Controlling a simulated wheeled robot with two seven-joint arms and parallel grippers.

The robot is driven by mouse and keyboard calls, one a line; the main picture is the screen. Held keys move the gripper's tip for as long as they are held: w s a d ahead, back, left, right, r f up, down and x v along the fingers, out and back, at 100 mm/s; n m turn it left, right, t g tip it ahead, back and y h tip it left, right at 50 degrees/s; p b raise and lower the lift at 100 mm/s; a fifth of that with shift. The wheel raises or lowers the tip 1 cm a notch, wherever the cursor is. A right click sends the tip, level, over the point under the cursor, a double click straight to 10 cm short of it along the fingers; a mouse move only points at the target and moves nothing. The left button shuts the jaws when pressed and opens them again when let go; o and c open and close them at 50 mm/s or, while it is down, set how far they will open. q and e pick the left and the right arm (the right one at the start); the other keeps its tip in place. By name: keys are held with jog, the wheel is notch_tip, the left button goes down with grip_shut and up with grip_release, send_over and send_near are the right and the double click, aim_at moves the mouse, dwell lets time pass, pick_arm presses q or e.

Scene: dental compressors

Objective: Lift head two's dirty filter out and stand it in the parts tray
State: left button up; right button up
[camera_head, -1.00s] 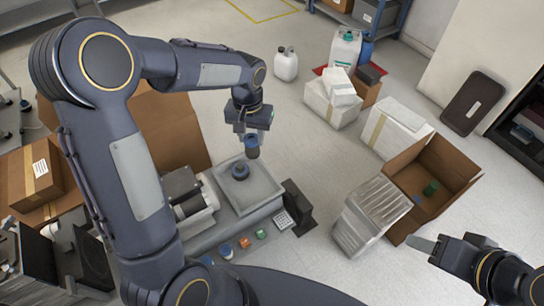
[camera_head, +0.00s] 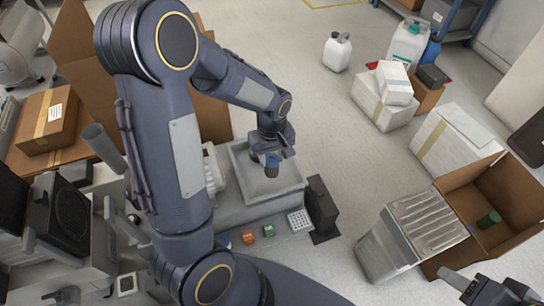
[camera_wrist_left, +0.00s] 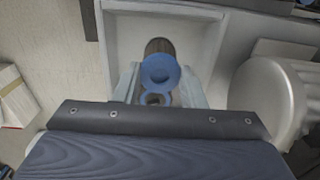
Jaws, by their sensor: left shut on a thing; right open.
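My left gripper (camera_head: 270,148) is shut on the dirty filter (camera_head: 272,171), which has a blue cap and a brownish body. It holds the filter upright by the cap, body down, inside the outline of the grey parts tray (camera_head: 290,200). I cannot tell whether the filter's foot touches the tray floor. In the left wrist view, the left fingers (camera_wrist_left: 160,92) close on the blue cap, and the filter's dark body (camera_wrist_left: 160,46) shows beyond it, within the tray walls (camera_wrist_left: 212,20). My right gripper (camera_head: 480,288) is open and empty at the lower right, partly cut off.
A dark box (camera_head: 320,206) stands close at the tray's right. Small orange (camera_head: 248,238) and green (camera_head: 268,231) pieces lie before the tray. An open cardboard box (camera_head: 490,215) and a ribbed metal case (camera_head: 425,225) stand on the right. Floor between is clear.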

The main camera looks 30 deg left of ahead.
pick_arm(q)
notch_tip(320, 180, down, 4)
jog(key=b, duration=0.3)
jog(key=shift+f, duration=0.25)
jog(key=shift+f+b, duration=0.4)
jog(key=shift+b, duration=0.05)
jog(key=shift+f, duration=0.25)
dwell(1.0)
jog(key=o, duration=1.5)
jog(key=shift+r, duration=0.15)
jog(key=shift+r+p, duration=3.1)
jog(key=shift+r, duration=0.35)
